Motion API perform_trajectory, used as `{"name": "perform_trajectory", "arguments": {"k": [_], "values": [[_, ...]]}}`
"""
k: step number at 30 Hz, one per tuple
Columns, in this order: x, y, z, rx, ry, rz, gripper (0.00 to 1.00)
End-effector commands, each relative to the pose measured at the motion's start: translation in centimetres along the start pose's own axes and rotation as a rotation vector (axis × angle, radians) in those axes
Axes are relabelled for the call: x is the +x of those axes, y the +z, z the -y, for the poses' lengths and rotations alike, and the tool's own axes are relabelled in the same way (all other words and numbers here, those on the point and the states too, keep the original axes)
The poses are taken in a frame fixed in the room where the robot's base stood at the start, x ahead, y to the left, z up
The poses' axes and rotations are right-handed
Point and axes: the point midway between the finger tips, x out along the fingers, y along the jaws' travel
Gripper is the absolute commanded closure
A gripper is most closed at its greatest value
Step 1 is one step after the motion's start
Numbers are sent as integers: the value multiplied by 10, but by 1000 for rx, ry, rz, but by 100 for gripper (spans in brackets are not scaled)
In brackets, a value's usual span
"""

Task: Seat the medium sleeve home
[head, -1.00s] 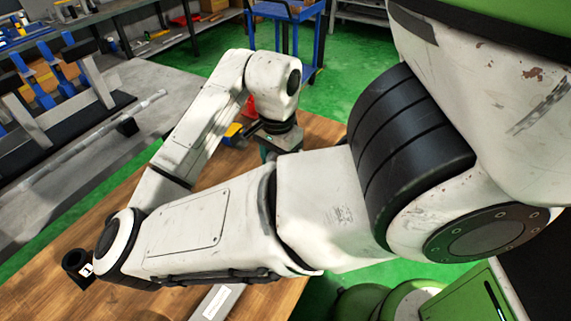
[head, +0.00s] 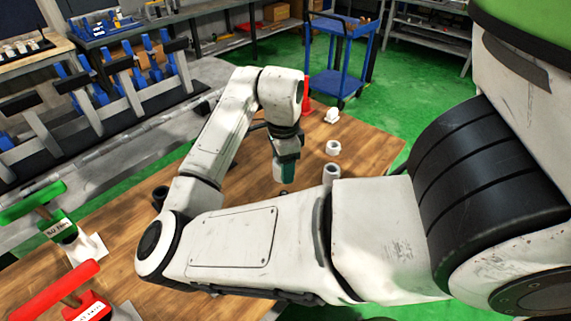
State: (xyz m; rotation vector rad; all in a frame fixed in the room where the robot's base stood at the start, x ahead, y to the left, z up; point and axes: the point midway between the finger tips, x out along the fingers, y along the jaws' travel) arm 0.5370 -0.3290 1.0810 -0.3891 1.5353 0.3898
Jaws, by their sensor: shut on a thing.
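My gripper (head: 285,168) points down above the wooden table, past my forearm. It is shut on a pale, cylinder-like piece (head: 278,172); green finger parts show beside it. This may be the medium sleeve, but its size is hard to judge. A short white ring (head: 333,147) stands on the table to the right of the gripper. A taller pale hollow sleeve (head: 331,171) stands nearer me, its lower part hidden by my arm. I cannot tell whether the held piece touches anything below.
The wooden table (head: 364,146) has free room at its right. A dark cylinder (head: 160,194) stands left of my arm. A blue cart (head: 345,60) stands behind.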

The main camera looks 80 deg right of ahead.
Motion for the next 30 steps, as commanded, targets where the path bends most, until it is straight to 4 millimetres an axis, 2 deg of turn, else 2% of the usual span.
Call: {"name": "perform_trajectory", "arguments": {"k": [5, 24, 30], "values": [[-1, 0, 0, 1, 0, 0, 83], [49, 0, 0, -1, 0, 0, 83], [58, 0, 0, -1, -1, 0, 83]]}}
